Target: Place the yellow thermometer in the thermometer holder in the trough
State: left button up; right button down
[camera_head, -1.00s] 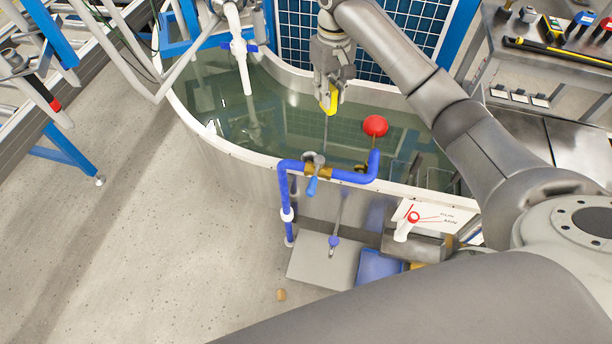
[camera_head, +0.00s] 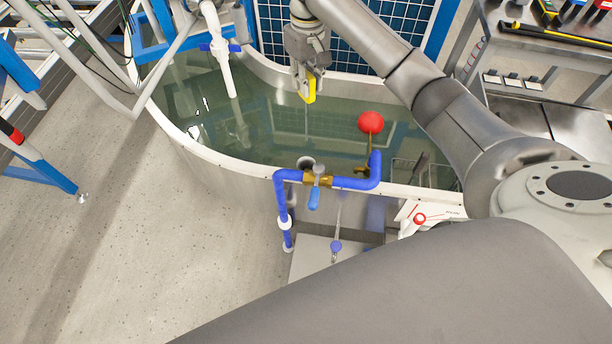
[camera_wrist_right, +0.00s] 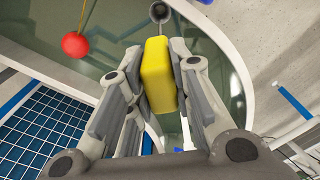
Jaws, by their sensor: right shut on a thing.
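The yellow thermometer (camera_head: 309,88) is a blocky yellow piece held over the water of the trough. My right gripper (camera_head: 311,80) is shut on it, with a finger pressed to each side, as the right wrist view shows for the thermometer (camera_wrist_right: 158,75). The trough (camera_head: 213,154) is a curved, light-rimmed tank of greenish water. A small round grey fitting (camera_head: 306,162) at its near rim, behind the blue pipe, may be the thermometer holder; I cannot tell for sure. It seems to show in the right wrist view (camera_wrist_right: 159,12), apart from the thermometer. My left gripper is out of view.
A red ball float (camera_head: 371,122) stands over the water right of the gripper. A blue pipe with a valve (camera_head: 317,180) crosses the near rim. A white pipe (camera_head: 220,55) hangs over the left. A blue gridded panel (camera_head: 350,50) stands behind. Open water lies between.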

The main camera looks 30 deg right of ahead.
aim_at(307, 111)
notch_tip(307, 111, down, 29)
jog(key=b, duration=0.9)
jog(key=shift+w, duration=0.2)
jog(key=shift+f, duration=0.2)
jog(key=c, duration=1.3)
grip_release()
notch_tip(307, 111, up, 12)
jog(key=shift+r+p, duration=0.15)
jog(key=shift+p, duration=0.3)
